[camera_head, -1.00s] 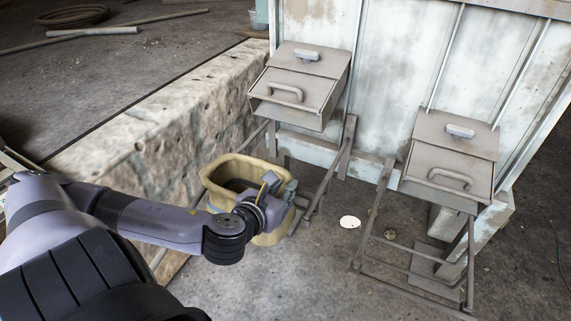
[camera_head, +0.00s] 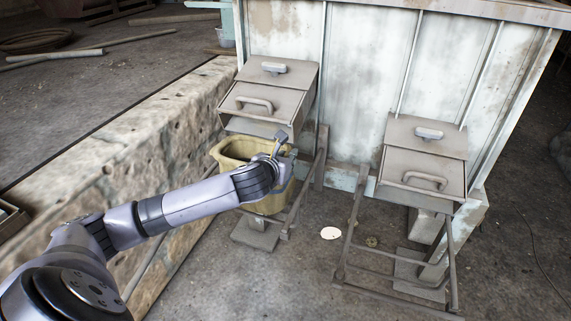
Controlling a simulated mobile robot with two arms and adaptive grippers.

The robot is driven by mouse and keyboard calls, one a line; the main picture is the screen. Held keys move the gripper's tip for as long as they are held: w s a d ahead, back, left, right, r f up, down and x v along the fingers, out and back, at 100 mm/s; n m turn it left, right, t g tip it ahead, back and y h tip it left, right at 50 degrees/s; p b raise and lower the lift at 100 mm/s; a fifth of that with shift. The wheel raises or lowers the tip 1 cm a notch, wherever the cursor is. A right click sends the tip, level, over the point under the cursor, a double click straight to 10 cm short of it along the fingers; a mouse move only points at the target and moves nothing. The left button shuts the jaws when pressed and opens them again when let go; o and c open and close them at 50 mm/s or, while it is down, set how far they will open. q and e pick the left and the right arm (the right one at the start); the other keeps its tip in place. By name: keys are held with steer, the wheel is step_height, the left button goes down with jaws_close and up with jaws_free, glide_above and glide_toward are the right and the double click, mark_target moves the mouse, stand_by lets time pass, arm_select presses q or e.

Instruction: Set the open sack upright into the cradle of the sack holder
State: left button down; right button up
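The open sack (camera_head: 268,204) is a yellowish, stiff-looking bag with a wide open mouth. It is upright, directly under the left metal chute box (camera_head: 265,95). The sack holder (camera_head: 297,198) is a rusty metal frame under that box; its rail runs along the sack's right side. I cannot tell whether the sack rests on the holder or hangs above it. My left gripper (camera_head: 283,148) is at the sack's right rim and appears shut on it; the fingertips are partly hidden. My forearm covers part of the sack's front. My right gripper is not in view.
A second chute box (camera_head: 424,165) with an empty metal frame (camera_head: 395,270) stands at right. A rough stone ledge (camera_head: 110,165) runs along the left. A pale panelled wall (camera_head: 365,80) is behind. A white disc (camera_head: 330,233) lies on the open floor between the frames.

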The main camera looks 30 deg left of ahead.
arm_select(q)
steer(key=shift+s+f, duration=0.1)
steer(key=shift+f, duration=0.6)
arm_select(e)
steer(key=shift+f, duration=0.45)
arm_select(q)
steer(key=c, duration=1.5)
jaws_free()
steer(key=shift+f, duration=0.1)
